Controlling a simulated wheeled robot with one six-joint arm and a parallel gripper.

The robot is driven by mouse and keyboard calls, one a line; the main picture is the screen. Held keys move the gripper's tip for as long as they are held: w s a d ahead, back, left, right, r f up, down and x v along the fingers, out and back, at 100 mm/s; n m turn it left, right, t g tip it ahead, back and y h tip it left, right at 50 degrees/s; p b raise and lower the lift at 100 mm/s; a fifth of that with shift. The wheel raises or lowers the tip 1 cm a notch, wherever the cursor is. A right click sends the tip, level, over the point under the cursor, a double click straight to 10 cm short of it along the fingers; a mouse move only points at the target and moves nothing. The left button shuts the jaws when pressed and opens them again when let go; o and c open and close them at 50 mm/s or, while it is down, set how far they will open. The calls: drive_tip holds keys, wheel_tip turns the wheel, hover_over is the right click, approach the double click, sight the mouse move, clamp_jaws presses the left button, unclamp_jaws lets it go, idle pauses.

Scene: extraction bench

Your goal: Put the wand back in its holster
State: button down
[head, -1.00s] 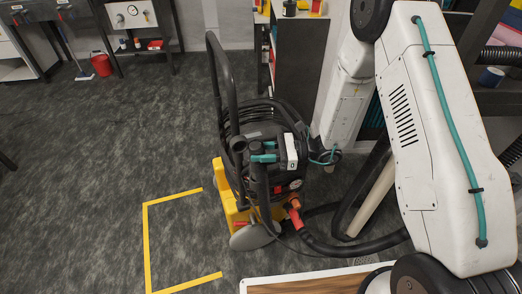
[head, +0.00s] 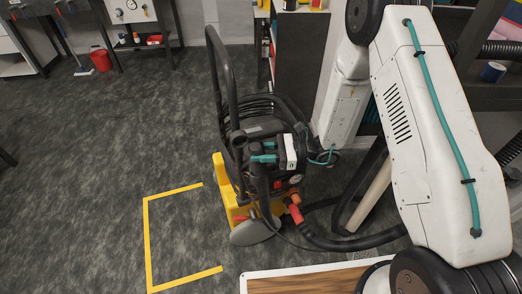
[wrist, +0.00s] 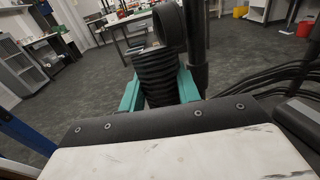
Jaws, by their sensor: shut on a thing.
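My gripper (head: 261,152) has teal fingers and reaches left over the black and yellow machine (head: 232,205). In the wrist view, my gripper (wrist: 158,92) is shut on a black ribbed grip, which I take as the wand (wrist: 154,76). In the head view, dark parts of the machine crowd around the fingers, and I cannot tell the wand's outline clearly. A black ring-shaped part (wrist: 169,27) shows just beyond the grip in the wrist view. I cannot tell whether it is the holster or whether the wand touches it. The wand's lower end is hidden.
The machine has a tall black handle (head: 219,75), coiled black hose and a red-orange connector (head: 295,212). A yellow floor outline (head: 148,240) lies at its left, with clear floor around. A dark cabinet (head: 300,60) stands behind. A wood-topped surface (head: 300,284) is at front.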

drive_tip(key=shift+f, duration=0.8)
drive_tip(key=c, duration=0.9)
unclamp_jaws()
drive_tip(key=shift+d, duration=0.1)
drive_tip(key=d, duration=0.7)
drive_tip(key=shift+s+d, duration=0.1)
drive_tip(key=shift+d, duration=0.25)
drive_tip(key=shift+f, duration=0.1)
